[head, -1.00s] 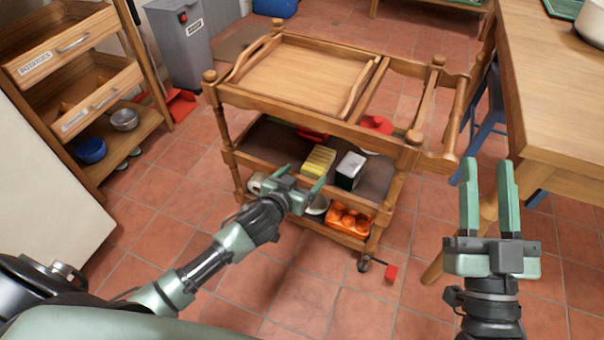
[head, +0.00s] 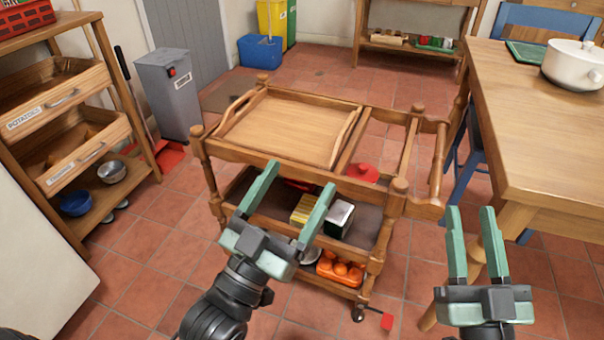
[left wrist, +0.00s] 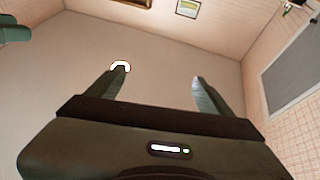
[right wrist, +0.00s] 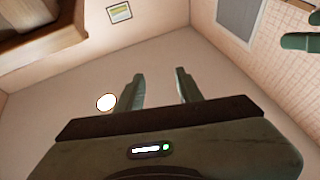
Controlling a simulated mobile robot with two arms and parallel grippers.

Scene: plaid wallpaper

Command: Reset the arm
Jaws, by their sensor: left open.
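My left gripper (head: 290,195) is raised in front of the wooden trolley (head: 270,150), fingers apart and pointing up and away, with nothing between them. In the left wrist view its two fingers (left wrist: 158,85) stand apart against the ceiling. My right gripper (head: 472,235) is upright to the right of the trolley, below the table edge. Its fingers are apart and empty, and they show against the ceiling in the right wrist view (right wrist: 160,88).
The trolley carries a wooden tray (head: 270,131), a yellow box (head: 305,209) and an orange egg tray (head: 340,269). A wooden table (head: 545,105) with a white pot (head: 575,66) stands right. A shelf unit (head: 55,125) stands left.

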